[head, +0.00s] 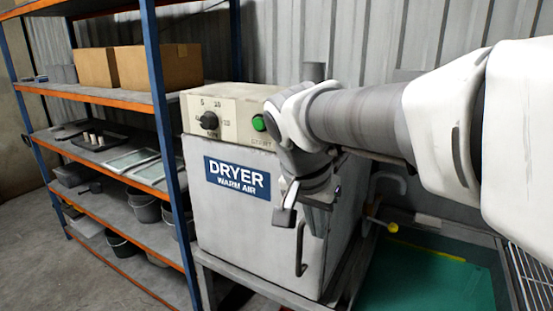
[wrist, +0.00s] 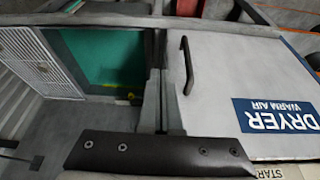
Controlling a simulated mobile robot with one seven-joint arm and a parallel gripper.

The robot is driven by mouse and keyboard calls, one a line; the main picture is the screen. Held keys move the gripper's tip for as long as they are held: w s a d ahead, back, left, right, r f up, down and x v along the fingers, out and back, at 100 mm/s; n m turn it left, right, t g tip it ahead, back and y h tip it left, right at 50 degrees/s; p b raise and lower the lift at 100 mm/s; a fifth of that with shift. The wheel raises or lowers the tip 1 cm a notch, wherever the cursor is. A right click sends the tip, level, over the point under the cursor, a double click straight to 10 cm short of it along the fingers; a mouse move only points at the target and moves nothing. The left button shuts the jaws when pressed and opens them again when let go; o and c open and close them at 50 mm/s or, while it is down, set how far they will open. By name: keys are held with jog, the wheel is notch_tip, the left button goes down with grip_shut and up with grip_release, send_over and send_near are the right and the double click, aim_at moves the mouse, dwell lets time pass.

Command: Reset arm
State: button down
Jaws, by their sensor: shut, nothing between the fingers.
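My arm reaches in from the right in the head view. My gripper (head: 300,212) points down in front of the dryer (head: 235,225), close to its front right edge. The gripper is shut and holds nothing. The dryer is a grey-white box with a blue "DRYER WARM AIR" label, a black dial (head: 209,120) and a green start button (head: 258,123). Its black door handle (head: 300,248) is just below my gripper, and it also shows in the wrist view (wrist: 187,65). The door looks closed. A dark bar with screws (wrist: 160,153) crosses the bottom of the wrist view.
A blue and orange shelf rack (head: 163,110) stands left of the dryer, with cardboard boxes (head: 158,67), trays (head: 138,160) and dark buckets (head: 145,207). A green basin (head: 425,285) with a yellow-ended tap (head: 392,227) is at the right. Floor at lower left is clear.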

jog(key=s+d+f+n+t+y, duration=0.1)
jog(key=s+d+n, duration=0.2)
jog(key=s, duration=0.4)
jog(key=s+d+f+n+t+y+p, duration=0.1)
jog(key=s+d+f+n, duration=0.1)
jog(key=s, duration=0.5)
jog(key=shift+d+n, duration=0.75)
jog(key=shift+n, duration=0.05)
dwell(0.3)
